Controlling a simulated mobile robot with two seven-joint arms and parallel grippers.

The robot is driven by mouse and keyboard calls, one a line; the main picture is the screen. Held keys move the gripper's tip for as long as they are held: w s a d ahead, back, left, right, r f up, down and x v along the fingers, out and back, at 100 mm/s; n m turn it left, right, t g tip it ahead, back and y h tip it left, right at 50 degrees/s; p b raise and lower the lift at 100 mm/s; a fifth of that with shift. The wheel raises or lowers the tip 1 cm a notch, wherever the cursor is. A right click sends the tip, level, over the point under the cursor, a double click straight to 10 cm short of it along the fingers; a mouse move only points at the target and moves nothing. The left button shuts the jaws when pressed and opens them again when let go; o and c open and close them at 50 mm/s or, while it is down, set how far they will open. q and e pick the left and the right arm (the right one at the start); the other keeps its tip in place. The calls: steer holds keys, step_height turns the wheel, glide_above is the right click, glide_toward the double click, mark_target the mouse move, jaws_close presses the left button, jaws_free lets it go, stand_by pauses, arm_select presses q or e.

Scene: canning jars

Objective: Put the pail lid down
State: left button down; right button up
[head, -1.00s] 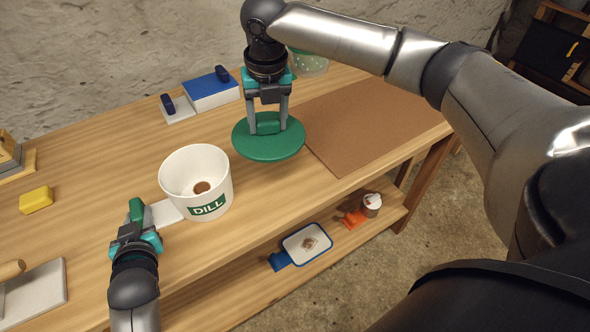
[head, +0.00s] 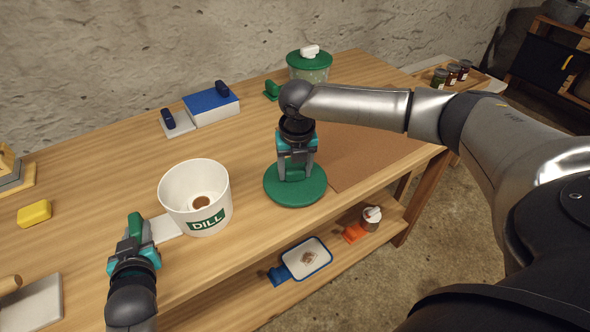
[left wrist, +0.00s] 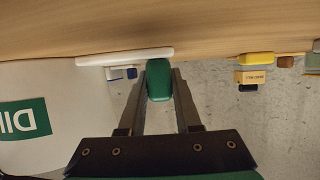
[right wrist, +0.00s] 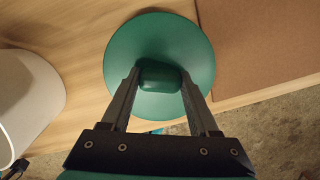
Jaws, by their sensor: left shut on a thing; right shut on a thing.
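The pail lid (head: 296,194) is a flat green disc with a green block handle. My right gripper (head: 295,178) points down and is shut on that handle, which also shows in the right wrist view (right wrist: 159,75). The lid is level, at or just above the table, right of the pail; I cannot tell whether it touches. The white pail (head: 205,220), labelled DILL, stands open with a small brown patch inside. My left gripper (head: 135,243) is shut on a green handle (left wrist: 159,80) at a white plate (head: 165,228) by the pail.
A brown mat (head: 375,155) lies just right of the lid. Behind are a blue-topped box (head: 212,105) and a jar with a green lid (head: 309,68). A yellow block (head: 34,213) lies at left. The table's front edge is close to the lid. Wood between pail and box is clear.

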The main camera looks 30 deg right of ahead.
mark_target(296, 184)
steer(key=shift+f, duration=0.35)
steer(key=shift+f, duration=0.1)
steer(key=o, duration=1.3)
steer(key=shift+o, duration=0.2)
step_height(296, 184, up, 12)
steer(key=s, duration=0.1)
steer(key=shift+s+a+r, duration=0.25)
steer(key=shift+s+a, duration=0.1)
arm_select(q)
steer(key=c, duration=0.5)
jaws_free()
steer(key=shift+s, duration=0.15)
